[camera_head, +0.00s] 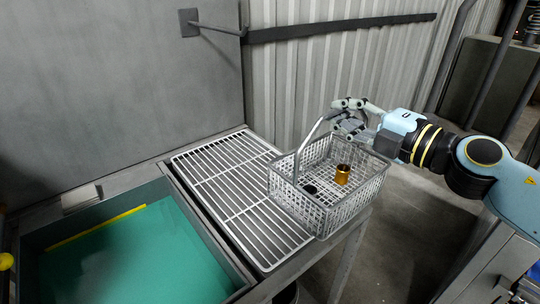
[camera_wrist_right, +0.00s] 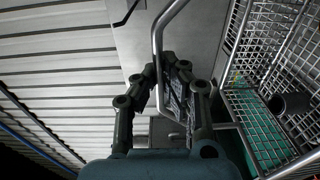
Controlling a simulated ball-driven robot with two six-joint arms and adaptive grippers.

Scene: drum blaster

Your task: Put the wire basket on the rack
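The wire basket (camera_head: 345,205) is a grey mesh box with a raised bar handle (camera_head: 308,143). It is at the right side of the rack (camera_head: 215,185), its left part over the bars and its right part past the rack's edge. I cannot tell whether its bottom touches the rack. A gold cylinder (camera_head: 342,175) and a dark round piece (camera_head: 309,189) are inside. My right gripper (camera_head: 343,114) is at the handle top. In the right wrist view its fingers (camera_wrist_right: 162,66) close on the handle bar (camera_wrist_right: 157,38). My left gripper is not in view.
A tank with a green inside (camera_head: 130,260) and a yellow line lies left of the rack. A grey panel (camera_head: 110,75) and a corrugated wall (camera_head: 310,75) stand behind. The left and middle of the rack are bare. Open floor (camera_head: 400,235) lies to the right.

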